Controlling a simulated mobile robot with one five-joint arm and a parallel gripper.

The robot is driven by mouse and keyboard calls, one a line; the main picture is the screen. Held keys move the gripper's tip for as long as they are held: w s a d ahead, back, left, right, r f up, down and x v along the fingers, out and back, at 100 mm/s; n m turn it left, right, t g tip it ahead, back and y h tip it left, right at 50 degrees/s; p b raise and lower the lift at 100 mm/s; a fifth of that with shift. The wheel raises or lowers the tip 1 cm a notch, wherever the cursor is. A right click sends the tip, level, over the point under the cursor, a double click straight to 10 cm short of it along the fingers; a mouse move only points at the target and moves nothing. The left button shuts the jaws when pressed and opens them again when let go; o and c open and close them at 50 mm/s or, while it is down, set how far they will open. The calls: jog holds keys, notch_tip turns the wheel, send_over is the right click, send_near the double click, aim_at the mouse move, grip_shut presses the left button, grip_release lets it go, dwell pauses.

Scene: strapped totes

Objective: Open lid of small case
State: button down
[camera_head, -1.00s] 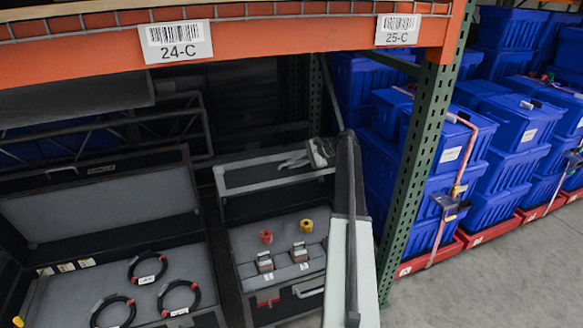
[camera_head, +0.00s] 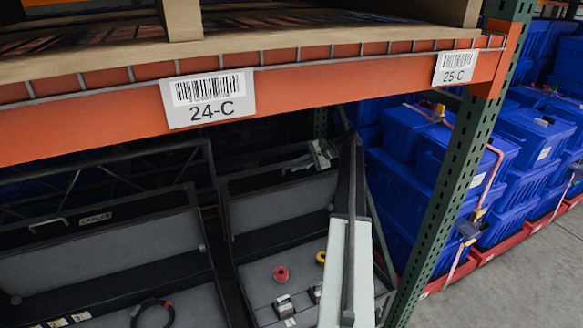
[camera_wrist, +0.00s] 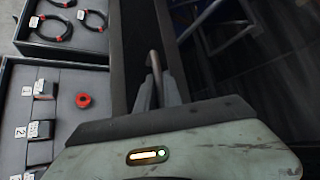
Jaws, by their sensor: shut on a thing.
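The small case (camera_head: 258,275) stands on the right of two cases under the shelf, with a grey foam inside. Its lid (camera_head: 285,208) is raised, tilted up at the back, with its grey inner face showing. My gripper (camera_head: 298,162) is at the lid's top edge. In the wrist view the fingers (camera_wrist: 158,92) are shut on a curved lid handle (camera_wrist: 153,62), next to the dark lid edge. The grip itself is small in the head view. A red knob (camera_head: 281,274), a yellow knob (camera_head: 320,257) and metal blocks (camera_head: 285,306) sit in the case.
A larger open case (camera_head: 100,245) labelled as cables stands close on the left, with coiled black cables (camera_head: 152,314). The orange shelf beam (camera_head: 110,118) crosses above. A green post (camera_head: 455,165) and blue totes (camera_head: 415,195) stand to the right.

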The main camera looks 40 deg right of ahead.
jog(key=shift+w+d, duration=0.15)
jog(key=c, duration=1.5)
grip_release()
jog(key=shift+r, duration=0.1)
jog(key=shift+s+d+r, duration=0.1)
jog(key=shift+s+r, duration=0.1)
jog(key=shift+s, duration=0.05)
jog(key=p+v, duration=0.4)
jog(key=v, duration=0.3)
jog(key=shift+r, duration=0.1)
jog(key=shift+s, duration=0.1)
